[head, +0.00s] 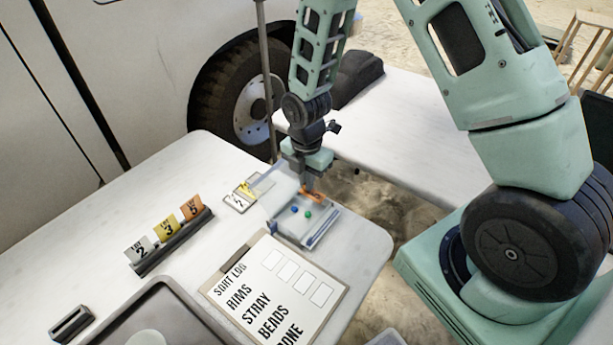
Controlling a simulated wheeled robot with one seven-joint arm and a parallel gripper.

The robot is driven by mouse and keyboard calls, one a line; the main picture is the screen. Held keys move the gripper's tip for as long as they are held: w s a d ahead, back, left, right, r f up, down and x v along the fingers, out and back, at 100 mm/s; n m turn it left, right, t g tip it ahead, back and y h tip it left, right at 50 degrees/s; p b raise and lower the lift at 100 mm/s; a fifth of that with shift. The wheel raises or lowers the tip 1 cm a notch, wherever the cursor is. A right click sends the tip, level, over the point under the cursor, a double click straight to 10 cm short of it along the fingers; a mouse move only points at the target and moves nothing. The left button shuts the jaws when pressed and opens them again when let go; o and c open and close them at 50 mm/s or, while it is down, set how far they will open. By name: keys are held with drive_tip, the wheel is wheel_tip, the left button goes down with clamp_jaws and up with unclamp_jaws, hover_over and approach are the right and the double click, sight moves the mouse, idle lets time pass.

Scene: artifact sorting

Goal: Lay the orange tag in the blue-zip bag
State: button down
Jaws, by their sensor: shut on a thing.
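My gripper (309,187) points down and is shut on the orange tag (316,196), a small flat orange piece. It holds the tag over the far edge of the blue-zip bag (292,233), a clear, shallow, open-topped bag with blue-grey edges near the table's far right corner. A blue bead and a green bead (308,214) lie in the bag. The fingertips partly hide the tag, and I cannot tell whether it touches the bag.
A clear bag with a yellow piece (246,188) and a white card lies left. A dark rack (175,243) holds grey, yellow and orange lot cards. A sort log clipboard (270,290) and a dark tray (158,300) lie nearer. A second white table stands behind.

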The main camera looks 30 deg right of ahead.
drive_tip(key=shift+f+b, duration=1.15)
drive_tip(key=shift+f, duration=1)
drive_tip(key=c, duration=1.9)
unclamp_jaws()
drive_tip(key=shift+r, duration=0.15)
drive_tip(key=shift+r+p, duration=1.9)
drive_tip(key=shift+r, duration=0.05)
